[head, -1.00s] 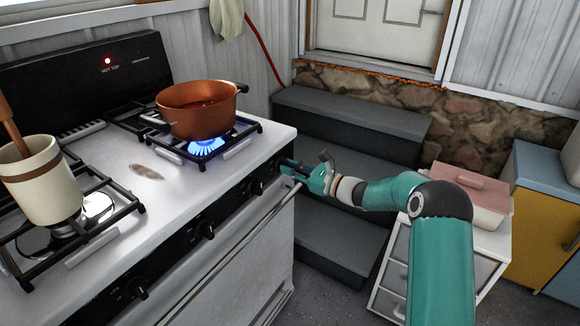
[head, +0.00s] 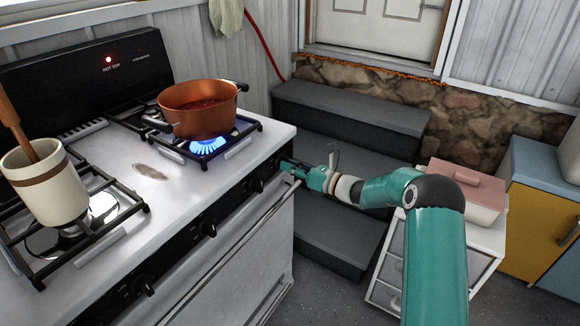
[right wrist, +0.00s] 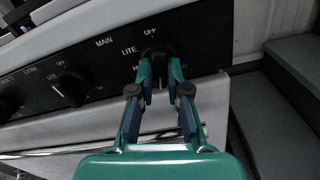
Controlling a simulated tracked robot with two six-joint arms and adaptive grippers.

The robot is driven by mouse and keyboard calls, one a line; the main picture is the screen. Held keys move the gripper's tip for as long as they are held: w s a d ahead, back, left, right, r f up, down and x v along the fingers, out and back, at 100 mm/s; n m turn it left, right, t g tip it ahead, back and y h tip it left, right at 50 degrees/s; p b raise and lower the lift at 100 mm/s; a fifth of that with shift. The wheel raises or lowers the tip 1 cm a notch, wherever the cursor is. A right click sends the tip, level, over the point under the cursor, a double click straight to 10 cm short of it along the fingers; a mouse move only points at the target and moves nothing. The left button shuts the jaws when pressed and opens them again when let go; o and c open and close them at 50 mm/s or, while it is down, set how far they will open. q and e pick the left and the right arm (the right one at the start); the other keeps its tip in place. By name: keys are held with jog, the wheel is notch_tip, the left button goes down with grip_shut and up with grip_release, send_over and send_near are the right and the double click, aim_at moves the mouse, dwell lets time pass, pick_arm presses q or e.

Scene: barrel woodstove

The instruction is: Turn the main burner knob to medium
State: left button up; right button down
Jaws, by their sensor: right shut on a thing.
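The main burner knob (right wrist: 155,50) is black and round, on the stove's black front panel beside the word MAIN, with OFF above it and LITE to its left. My right gripper (right wrist: 160,72) is shut on it, one finger on each side. The fingers partly cover the knob and the lower markings, so I cannot read its exact setting. In the head view my right gripper (head: 288,165) reaches the far right end of the panel. Blue flame (head: 207,146) burns under the copper pot (head: 200,108). My left gripper is not in view.
Another knob (right wrist: 70,90) sits left of the held one. The oven door handle (head: 240,240) runs just below the panel. A utensil crock (head: 45,185) stands on the front-left grate. Dark steps (head: 340,240) and a white drawer cabinet (head: 470,250) lie to the right.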

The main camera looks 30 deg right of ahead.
jog(key=shift+s+a+f, duration=0.1)
jog(key=shift+f, duration=0.25)
jog(key=c, duration=1.3)
grip_release()
jog(key=shift+o, duration=0.8)
jog(key=shift+r, duration=0.2)
jog(key=v, duration=1.2)
